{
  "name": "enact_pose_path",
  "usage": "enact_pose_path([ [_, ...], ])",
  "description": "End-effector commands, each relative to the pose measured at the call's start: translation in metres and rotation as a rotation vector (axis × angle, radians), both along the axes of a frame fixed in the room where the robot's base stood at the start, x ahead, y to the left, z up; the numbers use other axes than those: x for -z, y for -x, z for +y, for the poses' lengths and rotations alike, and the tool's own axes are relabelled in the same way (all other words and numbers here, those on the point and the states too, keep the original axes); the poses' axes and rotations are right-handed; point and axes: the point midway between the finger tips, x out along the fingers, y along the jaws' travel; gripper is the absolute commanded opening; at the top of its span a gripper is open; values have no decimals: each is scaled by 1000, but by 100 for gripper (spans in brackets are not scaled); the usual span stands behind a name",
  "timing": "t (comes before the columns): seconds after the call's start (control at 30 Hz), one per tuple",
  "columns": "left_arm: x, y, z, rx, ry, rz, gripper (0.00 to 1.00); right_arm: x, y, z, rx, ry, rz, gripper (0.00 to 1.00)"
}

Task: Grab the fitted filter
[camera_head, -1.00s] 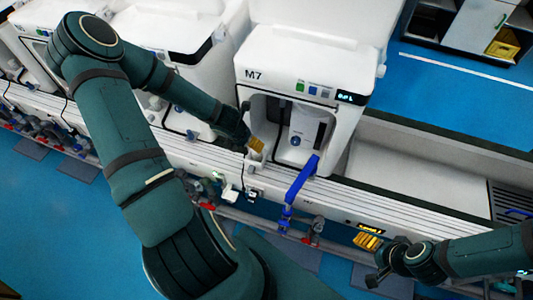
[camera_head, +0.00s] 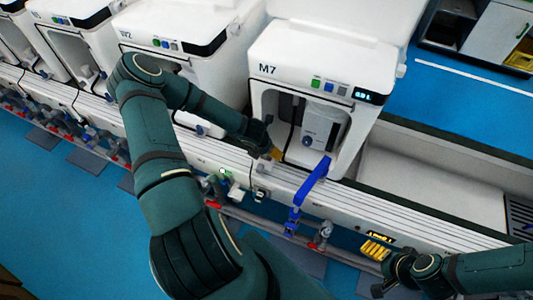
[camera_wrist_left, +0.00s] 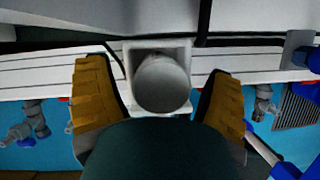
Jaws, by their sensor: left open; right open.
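In the left wrist view, a grey round cylinder (camera_wrist_left: 162,82), which looks like the fitted filter, sits in a white square holder (camera_wrist_left: 156,46) on the rail. My left gripper (camera_wrist_left: 157,74) is open, with one yellow finger on each side of the cylinder. I cannot tell whether the fingers touch it. In the head view, my left gripper (camera_head: 277,154) is at the front left of the M7 machine (camera_head: 310,62), and the filter is hidden behind it. My right gripper (camera_head: 383,284) is open and empty at the lower right, apart from the machine.
A blue handle (camera_head: 312,182) stands out in front of M7, right of my left gripper. More white machines (camera_head: 180,35) stand to the left. A white rail (camera_head: 370,208) with valves below runs along the front. A white basin (camera_head: 430,185) lies to the right.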

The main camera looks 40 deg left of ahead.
Motion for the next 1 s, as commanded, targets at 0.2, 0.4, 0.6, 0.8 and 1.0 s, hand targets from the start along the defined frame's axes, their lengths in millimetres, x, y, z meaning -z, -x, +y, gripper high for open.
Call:
enact_pose_path([
  [0.2,1,-1,0,0,0,0,82,0,0,0,0,0,-1,80],
  [0.4,0,-1,0,0,0,0,26,0,0,0,0,0,-1,80],
  [0.6,0,-1,0,0,0,-1,7,0,0,0,0,0,-1,80],
  [0.8,-1,0,0,1,0,-1,7,-1,0,0,0,0,0,80],
  [1.0,-16,3,-1,2,-3,-2,7,-8,1,0,-1,0,2,80],
])
